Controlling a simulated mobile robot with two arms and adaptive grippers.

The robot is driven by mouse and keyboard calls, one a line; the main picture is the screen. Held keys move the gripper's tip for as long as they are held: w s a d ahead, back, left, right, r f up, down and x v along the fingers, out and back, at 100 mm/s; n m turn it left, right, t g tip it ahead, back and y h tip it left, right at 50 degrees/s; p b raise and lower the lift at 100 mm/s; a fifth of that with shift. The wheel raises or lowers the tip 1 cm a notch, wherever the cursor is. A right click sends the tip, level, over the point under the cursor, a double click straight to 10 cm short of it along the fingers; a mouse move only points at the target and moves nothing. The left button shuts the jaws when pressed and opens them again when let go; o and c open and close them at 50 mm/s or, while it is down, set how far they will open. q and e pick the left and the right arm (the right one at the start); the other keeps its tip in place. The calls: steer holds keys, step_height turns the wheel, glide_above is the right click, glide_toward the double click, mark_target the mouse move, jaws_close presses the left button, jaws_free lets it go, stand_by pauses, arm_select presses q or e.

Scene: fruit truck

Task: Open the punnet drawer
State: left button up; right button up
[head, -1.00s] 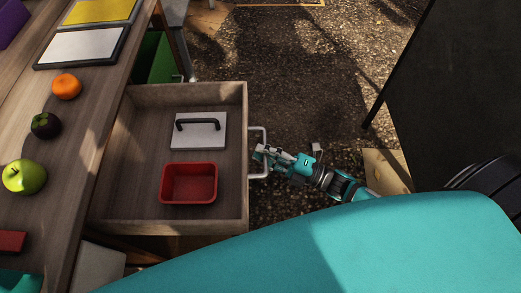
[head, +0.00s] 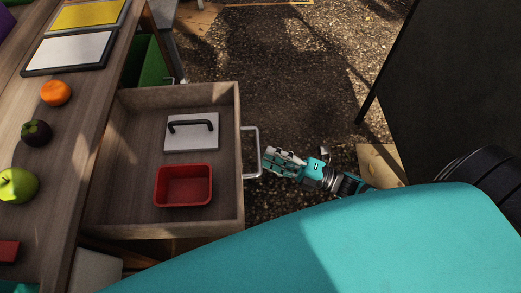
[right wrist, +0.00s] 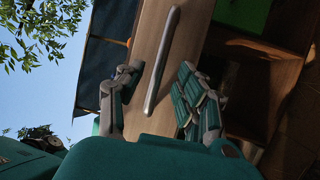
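The punnet drawer (head: 108,180) stands pulled well out from under the wooden counter in the head view. A red punnet (head: 184,186) and a pale lid with a dark handle (head: 192,143) lie in it. Its metal bar handle (head: 257,152) is on the drawer's right face. My right gripper (head: 268,161) is just right of the handle, apart from it. In the right wrist view the handle (right wrist: 162,62) runs in front of the spread, empty fingers (right wrist: 152,97). My left gripper is not seen.
A dark board (head: 455,80) stands at the right. Gravel ground is open between.

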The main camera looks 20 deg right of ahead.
steer(key=v, duration=0.7)
steer(key=shift+s+d, duration=0.2)
steer(key=shift+d, duration=0.1)
